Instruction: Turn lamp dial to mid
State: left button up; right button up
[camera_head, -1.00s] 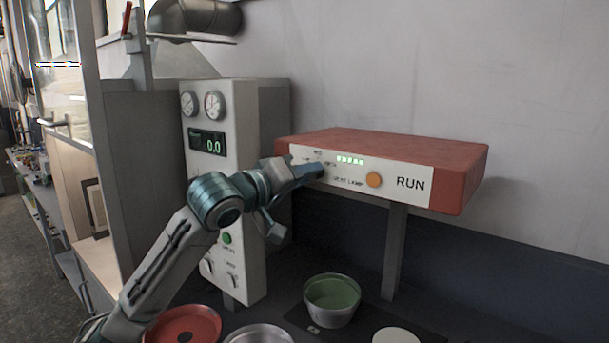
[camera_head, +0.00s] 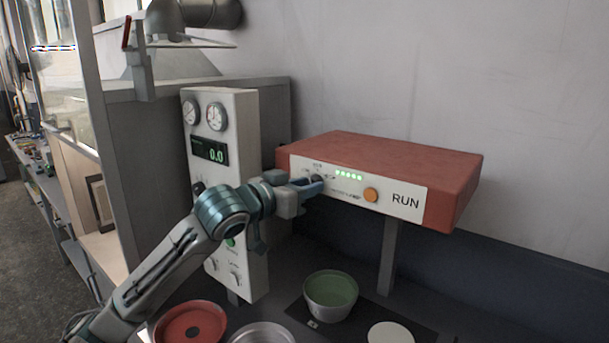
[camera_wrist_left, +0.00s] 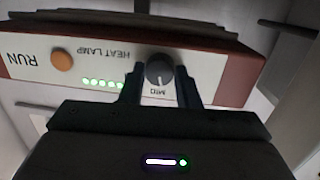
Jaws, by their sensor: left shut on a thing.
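The heat lamp (camera_head: 400,155) is a red box with a white front panel. Its dark round dial (camera_wrist_left: 159,70) shows in the left wrist view between my gripper's two fingers, with its white pointer line toward the "MID" label (camera_wrist_left: 153,93). My left gripper (camera_head: 318,185) is shut on the dial at the left part of the panel in the head view; it also shows in the left wrist view (camera_wrist_left: 160,85). The fingers largely hide the dial in the head view. My right gripper is not in view.
An orange button (camera_head: 371,195) and green lights (camera_head: 349,175) are on the lamp panel. A white control box (camera_head: 225,180) stands to the left. Below are a green-lined pot (camera_head: 330,291), a red pan (camera_head: 190,322) and a pale disc (camera_head: 391,334).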

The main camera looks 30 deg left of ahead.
pick_arm(q)
jog(key=shift+r+m+p, duration=0.15)
jog(key=shift+m+p, duration=0.85)
jog(key=shift+m, duration=0.4)
jog(key=o, duration=1)
jog(key=shift+s, duration=0.1)
